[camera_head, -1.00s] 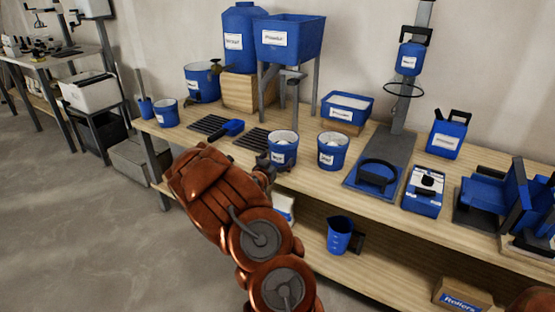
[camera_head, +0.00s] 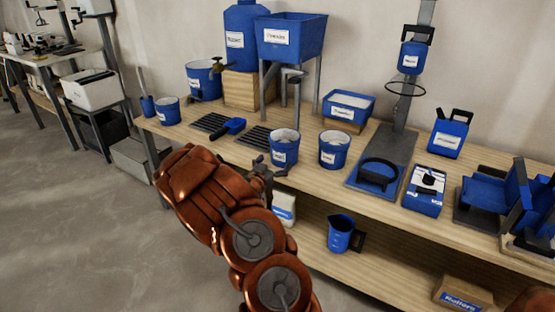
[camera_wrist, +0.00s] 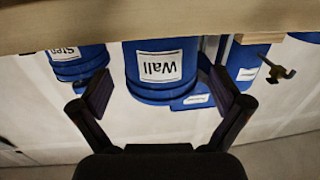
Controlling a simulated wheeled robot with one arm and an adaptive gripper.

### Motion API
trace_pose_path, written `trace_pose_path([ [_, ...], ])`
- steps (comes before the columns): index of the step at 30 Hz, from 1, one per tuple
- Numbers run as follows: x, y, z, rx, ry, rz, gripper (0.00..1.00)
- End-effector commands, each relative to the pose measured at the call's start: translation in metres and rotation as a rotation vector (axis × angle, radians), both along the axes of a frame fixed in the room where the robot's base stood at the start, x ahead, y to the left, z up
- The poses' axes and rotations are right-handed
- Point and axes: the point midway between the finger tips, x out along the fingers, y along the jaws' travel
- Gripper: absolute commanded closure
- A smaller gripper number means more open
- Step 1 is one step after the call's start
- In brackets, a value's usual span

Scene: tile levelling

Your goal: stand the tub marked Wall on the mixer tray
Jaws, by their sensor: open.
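The Wall tub, a blue bucket with a white label, is upside down in the wrist view (camera_wrist: 160,68), centred between my open fingers. In the head view it is the left of two similar tubs (camera_head: 284,152) on the bench. My gripper (camera_head: 266,172) is at the bench's front edge, just in front of that tub; it also shows in the wrist view (camera_wrist: 163,92). The fingers appear apart from the tub. A blue tray (camera_head: 352,182) with a black ring lies at the foot of the mixer stand (camera_head: 399,130), right of the tubs.
The Step tub (camera_head: 334,152) stands right of the Wall tub, between it and the tray. A blue and white box (camera_head: 424,194) sits right of the tray. A jug (camera_head: 340,236) is on the lower shelf.

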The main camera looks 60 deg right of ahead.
Motion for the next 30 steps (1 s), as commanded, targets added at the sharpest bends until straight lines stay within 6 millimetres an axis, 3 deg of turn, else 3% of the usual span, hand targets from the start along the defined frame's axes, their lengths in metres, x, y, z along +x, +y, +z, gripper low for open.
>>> trace_pose_path([
  [12, -0.003, 0.038, 0.001, 0.001, 0.000, 0.001, 0.00],
  [23, -0.003, 0.046, 0.001, 0.007, 0.000, 0.004, 0.00],
  [26, 0.005, 0.052, 0.000, 0.049, -0.004, 0.026, 0.00],
  [30, 0.034, 0.078, -0.005, 0.193, -0.004, 0.107, 0.00],
])
